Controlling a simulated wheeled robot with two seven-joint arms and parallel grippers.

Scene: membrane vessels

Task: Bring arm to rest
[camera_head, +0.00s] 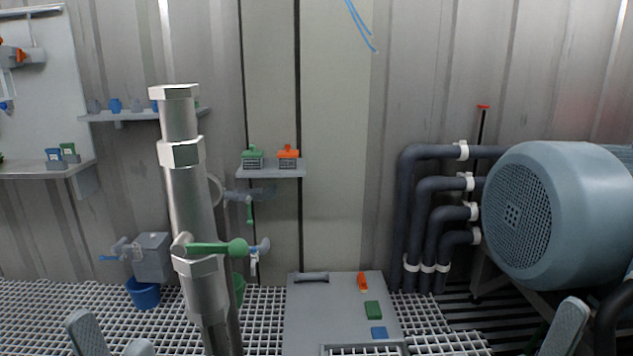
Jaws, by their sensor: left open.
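Two pale grey parts of my left arm show at the bottom left edge of the head view. My left gripper (112,345) is there, open, mostly cut off by the frame, with nothing seen between its jaws. A similar grey part of my right arm shows at the bottom right. No held object is visible.
A grey panel (300,310) with orange, green and blue pieces lies in the middle on the white grating (40,310). A blue bucket (143,293) stands at left. A large blue-grey motor (570,210) and dark pipes (410,200) fill the right. A small shelf (270,173) holds green and orange items.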

